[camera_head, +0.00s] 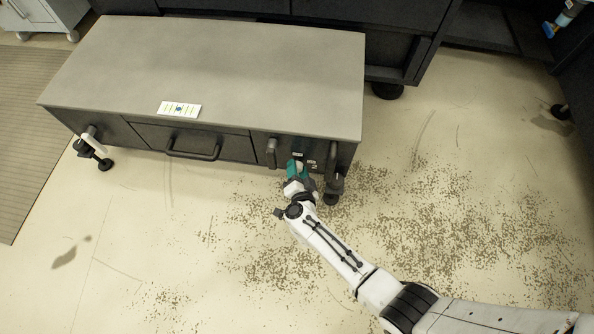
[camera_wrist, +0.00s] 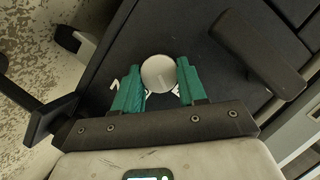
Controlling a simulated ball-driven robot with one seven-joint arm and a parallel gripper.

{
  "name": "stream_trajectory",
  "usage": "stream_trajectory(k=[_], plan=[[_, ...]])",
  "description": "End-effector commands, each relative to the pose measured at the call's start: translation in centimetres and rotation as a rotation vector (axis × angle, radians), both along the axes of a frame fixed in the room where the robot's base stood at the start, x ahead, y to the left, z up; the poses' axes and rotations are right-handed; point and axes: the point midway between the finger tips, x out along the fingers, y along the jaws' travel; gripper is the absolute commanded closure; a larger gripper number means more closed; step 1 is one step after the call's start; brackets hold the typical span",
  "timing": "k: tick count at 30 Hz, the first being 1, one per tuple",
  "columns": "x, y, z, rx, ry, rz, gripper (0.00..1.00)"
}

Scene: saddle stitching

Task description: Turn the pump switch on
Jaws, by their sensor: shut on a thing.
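The pump switch looks like a round, light grey knob (camera_wrist: 158,73) on the dark front panel in the wrist view. A short line marks its face. My gripper (camera_wrist: 159,80) has green fingers, one on each side of the knob, and is shut on it. White lettering on the panel is partly hidden by the fingers. In the head view my gripper (camera_head: 294,170) is at the right end of the bench front, and the knob is hidden there by the gripper.
A grey-topped bench (camera_head: 230,70) carries a small white card (camera_head: 179,109). Upright dark handles stand left (camera_head: 272,153) and right (camera_head: 332,158) of my gripper. A drawer (camera_head: 193,143) is further left. Brown specks (camera_head: 440,220) litter the floor.

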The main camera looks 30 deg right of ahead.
Motion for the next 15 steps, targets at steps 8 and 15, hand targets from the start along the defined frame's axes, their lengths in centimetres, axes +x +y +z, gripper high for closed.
stream_trajectory(k=[8,15], plan=[[-0.16,-0.17,-0.77,0.209,-0.154,0.001,0.89],[-0.19,-0.20,-0.73,0.391,-0.286,0.000,0.89]])
